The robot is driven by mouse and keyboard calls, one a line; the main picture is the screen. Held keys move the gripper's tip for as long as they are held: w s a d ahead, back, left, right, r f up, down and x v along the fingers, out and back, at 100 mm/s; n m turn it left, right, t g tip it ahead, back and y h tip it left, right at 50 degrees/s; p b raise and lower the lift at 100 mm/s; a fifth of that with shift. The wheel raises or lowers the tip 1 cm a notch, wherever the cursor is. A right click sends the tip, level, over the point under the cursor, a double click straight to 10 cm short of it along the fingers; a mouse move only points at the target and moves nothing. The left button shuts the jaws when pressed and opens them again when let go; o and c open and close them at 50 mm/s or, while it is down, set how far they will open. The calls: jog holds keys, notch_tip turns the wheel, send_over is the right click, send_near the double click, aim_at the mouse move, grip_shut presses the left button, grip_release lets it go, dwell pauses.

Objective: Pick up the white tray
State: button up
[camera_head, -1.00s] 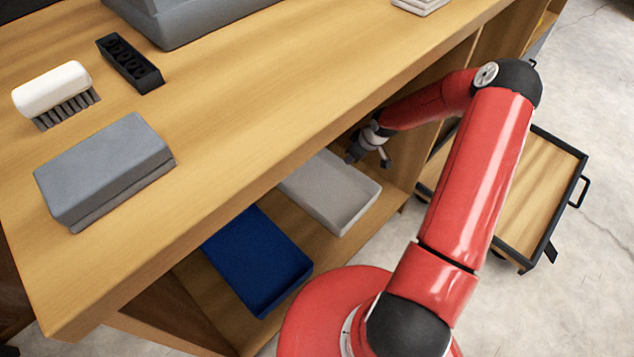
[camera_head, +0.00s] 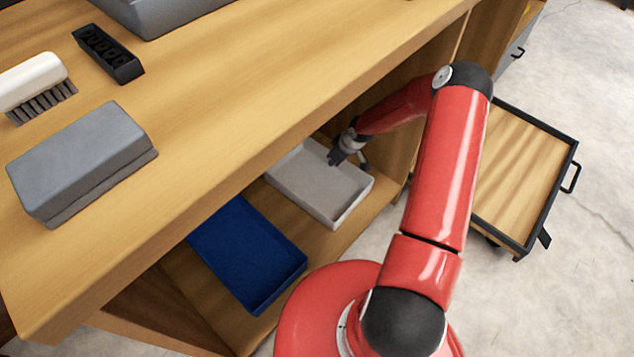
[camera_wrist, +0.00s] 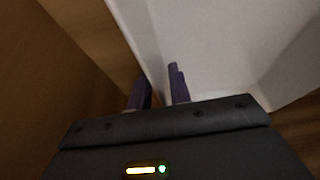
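The white tray (camera_head: 318,190) lies on the shelf under the workbench, right of a blue tray. My gripper (camera_head: 349,160) is at its back right edge, fingers spread and pointing down. In the wrist view, the white tray (camera_wrist: 225,45) fills the upper right. There my gripper (camera_wrist: 160,88) has one finger outside the tray's wall and one inside it, with a gap between them. Whether either finger touches the wall cannot be told.
The blue tray (camera_head: 250,252) lies on the same shelf. The workbench top (camera_head: 230,110) overhangs the shelf, with a grey box (camera_head: 80,155), a brush (camera_head: 35,85) and a black holder (camera_head: 108,55) on it. A wooden cart (camera_head: 520,180) stands at the right.

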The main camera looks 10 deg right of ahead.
grip_shut()
